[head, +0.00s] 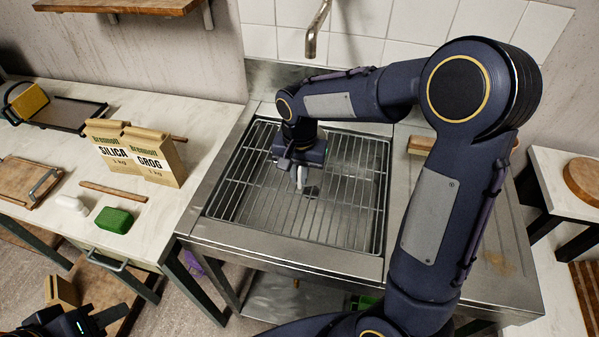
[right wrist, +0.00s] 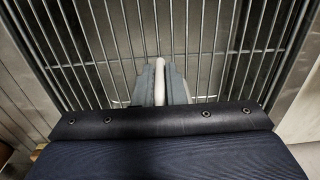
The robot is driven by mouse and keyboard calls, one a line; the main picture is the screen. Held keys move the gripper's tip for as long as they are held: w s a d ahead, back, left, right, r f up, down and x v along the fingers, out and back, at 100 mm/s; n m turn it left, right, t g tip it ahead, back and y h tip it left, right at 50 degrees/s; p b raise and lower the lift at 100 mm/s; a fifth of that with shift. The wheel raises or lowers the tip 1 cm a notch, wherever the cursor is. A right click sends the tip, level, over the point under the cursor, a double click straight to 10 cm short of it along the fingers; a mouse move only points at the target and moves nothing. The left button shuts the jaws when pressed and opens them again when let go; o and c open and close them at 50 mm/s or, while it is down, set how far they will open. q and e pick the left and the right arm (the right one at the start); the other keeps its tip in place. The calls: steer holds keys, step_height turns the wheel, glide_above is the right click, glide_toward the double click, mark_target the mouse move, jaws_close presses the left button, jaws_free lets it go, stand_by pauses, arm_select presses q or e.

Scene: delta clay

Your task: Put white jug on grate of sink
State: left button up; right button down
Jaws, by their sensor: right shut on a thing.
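The grate (head: 240,190) is a metal wire rack over the steel sink, and its bars (right wrist: 215,45) fill the right wrist view. My right gripper (head: 299,180) points down over the middle of it. Its fingers (right wrist: 159,85) are shut on a slim white thing (right wrist: 160,75); I cannot tell whether this is part of a white jug, or whether it touches the bars. Another white object (head: 70,204) lies on the left table near its front edge. My left gripper (head: 85,322) is low at the bottom left, partly cut off, away from these things.
On the left table (head: 205,130) stand SILICA (head: 110,150) and GROG (head: 155,160) packs, with a green block (head: 114,220) and a wooden stick (head: 113,191). A tap (head: 315,30) hangs behind the sink. Much of the grate is bare. A wooden block (head: 420,145) lies right of the sink.

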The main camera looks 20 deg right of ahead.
steer(key=shift+f, duration=0.15)
steer(key=c, duration=1.5)
jaws_free()
step_height(320, 180, up, 12)
steer(key=shift+f, duration=0.25)
steer(key=shift+r+p, duration=0.3)
steer(key=s+f+n+t+y, duration=0.1)
steer(key=s+n+t+y, duration=0.1)
steer(key=s, duration=0.8)
steer(key=s+f+n+t+y, duration=0.1)
steer(key=s+f+n+t, duration=0.1)
steer(key=s, duration=0.9)
steer(key=shift+d+f+n+t+y, duration=0.2)
steer(key=shift+d+n+t+y, duration=0.15)
steer(key=shift+n+t, duration=0.5)
